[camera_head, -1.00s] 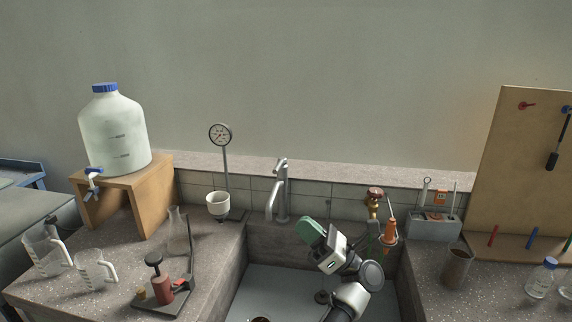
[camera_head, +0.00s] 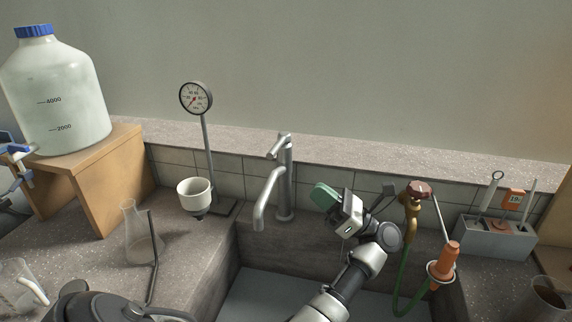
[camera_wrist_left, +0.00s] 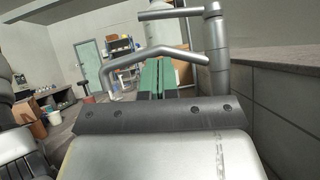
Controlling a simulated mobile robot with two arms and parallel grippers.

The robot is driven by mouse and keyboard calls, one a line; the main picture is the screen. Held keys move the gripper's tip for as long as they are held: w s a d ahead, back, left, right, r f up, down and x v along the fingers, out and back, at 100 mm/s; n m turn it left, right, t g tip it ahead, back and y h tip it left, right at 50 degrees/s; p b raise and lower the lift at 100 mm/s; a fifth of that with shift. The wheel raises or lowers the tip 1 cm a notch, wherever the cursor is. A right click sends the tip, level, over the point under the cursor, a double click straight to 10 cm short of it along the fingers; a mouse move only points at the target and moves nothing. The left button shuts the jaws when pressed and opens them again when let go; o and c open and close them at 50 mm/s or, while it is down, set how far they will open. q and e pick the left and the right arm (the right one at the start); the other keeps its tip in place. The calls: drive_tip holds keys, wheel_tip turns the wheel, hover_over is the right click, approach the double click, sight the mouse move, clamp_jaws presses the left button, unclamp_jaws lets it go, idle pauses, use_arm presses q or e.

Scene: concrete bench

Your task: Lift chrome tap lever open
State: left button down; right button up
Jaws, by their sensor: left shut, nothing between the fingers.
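The chrome tap (camera_head: 284,190) stands upright at the back edge of the sink. Its lever (camera_head: 277,147) sits on top, and its spout (camera_head: 266,200) curves down to the front left. In the left wrist view the tap body (camera_wrist_left: 218,60) is at the right, with the lever (camera_wrist_left: 170,12) at the top and the spout (camera_wrist_left: 150,54) below it. My left gripper (camera_head: 322,196) is right of the tap, below lever height, its green fingers pointing left and apart from the tap. Its fingers (camera_wrist_left: 158,78) are shut and empty, just below the spout in the wrist picture. My right gripper is not in view.
A gauge on a stand (camera_head: 197,98) and a white cup (camera_head: 194,195) are left of the tap. A brass valve (camera_head: 412,205) with a green hose and an orange-handled tool (camera_head: 443,265) are close right of my gripper. The wall ledge (camera_head: 370,160) runs behind.

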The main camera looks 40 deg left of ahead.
sight(278, 145)
use_arm(q)
drive_tip(key=p+x, duration=0.4)
drive_tip(key=x, duration=0.6)
drive_tip(key=shift+s+r, duration=0.15)
drive_tip(key=shift+s, duration=0.05)
drive_tip(key=shift+d+r, duration=0.15)
drive_tip(key=shift+d, duration=0.05)
